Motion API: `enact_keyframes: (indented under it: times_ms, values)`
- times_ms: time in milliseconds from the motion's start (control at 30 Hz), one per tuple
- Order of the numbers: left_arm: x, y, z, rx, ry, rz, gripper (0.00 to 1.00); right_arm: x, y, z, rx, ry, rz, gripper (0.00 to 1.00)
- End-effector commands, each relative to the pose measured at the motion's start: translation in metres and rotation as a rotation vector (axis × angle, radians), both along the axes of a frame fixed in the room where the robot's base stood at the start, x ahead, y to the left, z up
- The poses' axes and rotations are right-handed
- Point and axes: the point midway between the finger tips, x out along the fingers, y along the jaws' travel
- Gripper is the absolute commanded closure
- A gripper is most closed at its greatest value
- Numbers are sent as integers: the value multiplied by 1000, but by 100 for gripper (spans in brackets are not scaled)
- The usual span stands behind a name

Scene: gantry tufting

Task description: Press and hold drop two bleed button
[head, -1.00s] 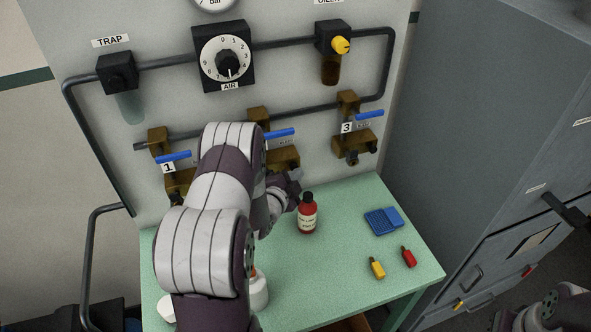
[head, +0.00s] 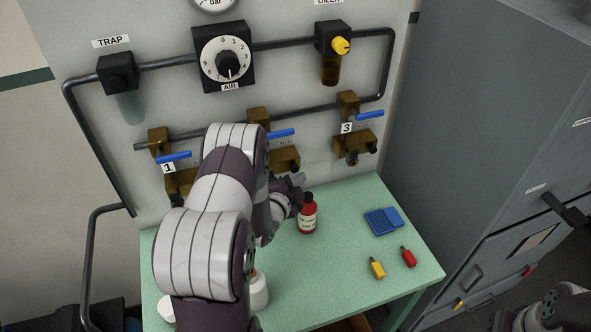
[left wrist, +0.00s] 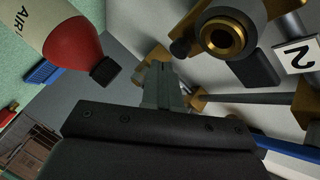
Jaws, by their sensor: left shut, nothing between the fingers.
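Drop two is the middle brass valve block (head: 287,158) with a blue lever (head: 281,134), partly hidden by my left arm. Its "2" label (left wrist: 298,57) shows in the left wrist view, beside a round brass outlet (left wrist: 226,36). A small black knob (left wrist: 181,48) sits beside that outlet; I cannot tell for sure that it is the bleed button. My left gripper (head: 299,181) is shut and empty, just below and right of the drop two block. In the left wrist view its fingertips (left wrist: 160,72) are near the black knob; contact cannot be told. My right gripper is out of view.
A red bottle (head: 308,216) stands on the green table (head: 335,260), very close to my left gripper. A blue tray (head: 382,222) and yellow (head: 377,268) and red (head: 408,257) small items lie to the right. Drop three (head: 353,145) is on the panel's right.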

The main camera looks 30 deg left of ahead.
Motion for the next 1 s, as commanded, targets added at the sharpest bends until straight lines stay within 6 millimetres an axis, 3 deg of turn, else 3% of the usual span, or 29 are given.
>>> enact_keyframes:
  times_ms: [167, 633, 1000]
  values:
    - [-1, -2, 0, 0, 1, -1, 100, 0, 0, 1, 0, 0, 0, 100]
    - [-30, -35, 0, -1, 1, 0, 100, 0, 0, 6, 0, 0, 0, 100]
    - [-32, -38, 0, 0, 0, 0, 100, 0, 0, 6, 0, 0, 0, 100]
